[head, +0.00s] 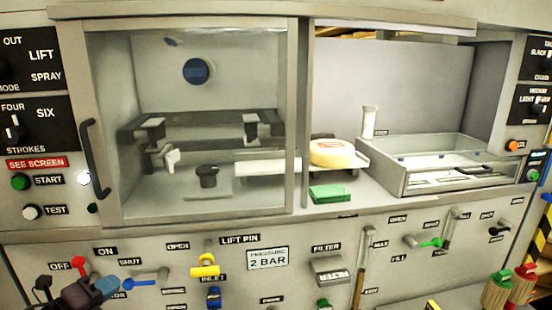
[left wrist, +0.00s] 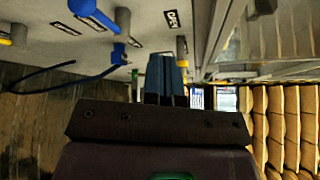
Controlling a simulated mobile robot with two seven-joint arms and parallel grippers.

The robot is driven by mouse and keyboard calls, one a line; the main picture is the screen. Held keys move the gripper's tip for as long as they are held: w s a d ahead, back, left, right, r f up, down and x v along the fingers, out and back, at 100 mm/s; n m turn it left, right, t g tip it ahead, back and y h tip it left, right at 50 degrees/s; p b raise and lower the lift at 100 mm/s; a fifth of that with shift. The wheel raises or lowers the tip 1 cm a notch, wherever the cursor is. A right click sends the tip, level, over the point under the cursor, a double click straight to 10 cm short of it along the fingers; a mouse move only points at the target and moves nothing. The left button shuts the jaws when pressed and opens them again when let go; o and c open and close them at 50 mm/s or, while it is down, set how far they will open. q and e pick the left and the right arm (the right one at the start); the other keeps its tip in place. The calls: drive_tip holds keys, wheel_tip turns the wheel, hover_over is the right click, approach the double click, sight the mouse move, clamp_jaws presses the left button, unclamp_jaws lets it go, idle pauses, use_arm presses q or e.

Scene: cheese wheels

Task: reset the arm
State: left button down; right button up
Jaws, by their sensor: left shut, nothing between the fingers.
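My left gripper (head: 106,287) is at the lower left of the head view, low in front of the panel, near the red lever (head: 80,263) and the blue lever (head: 145,283). Its blue fingers also show in the left wrist view (left wrist: 167,72), pressed together with nothing between them. My right gripper is in neither view.
A glass door (head: 195,185) with a dark handle (head: 88,160) stands above the panel. A yellow-and-white cheese wheel (head: 338,153) sits right of it, behind a green block (head: 331,193). A clear-sided tray (head: 440,165) is at right. A yellow lever (head: 206,268) juts from the panel.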

use_arm(q)
drive_tip(key=s+d+f+n+g+y+p, duration=0.1)
drive_tip(key=s+d+f+n, duration=0.3)
drive_tip(key=s+n, duration=0.4)
drive_tip(key=s+d+f+n+g+y+p, duration=0.2)
drive_tip(key=s+d+f+n, duration=0.2)
drive_tip(key=s+n, duration=0.5)
drive_tip(key=s+d+f+n+g+y+p, duration=0.1)
drive_tip(key=s+d+f+n+y+p, duration=0.1)
drive_tip(key=s+d+f+n, duration=0.2)
drive_tip(key=s+f+n, duration=0.3)
drive_tip(key=s+n, duration=0.1)
drive_tip(key=s, duration=0.4)
drive_tip(key=shift+s+d+y+p, duration=0.2)
drive_tip(key=shift+s+y+p, duration=0.1)
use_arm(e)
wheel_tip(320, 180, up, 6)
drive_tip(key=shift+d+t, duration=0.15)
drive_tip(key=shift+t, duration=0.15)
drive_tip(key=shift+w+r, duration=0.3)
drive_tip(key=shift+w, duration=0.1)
use_arm(q)
drive_tip(key=shift+f, duration=0.1)
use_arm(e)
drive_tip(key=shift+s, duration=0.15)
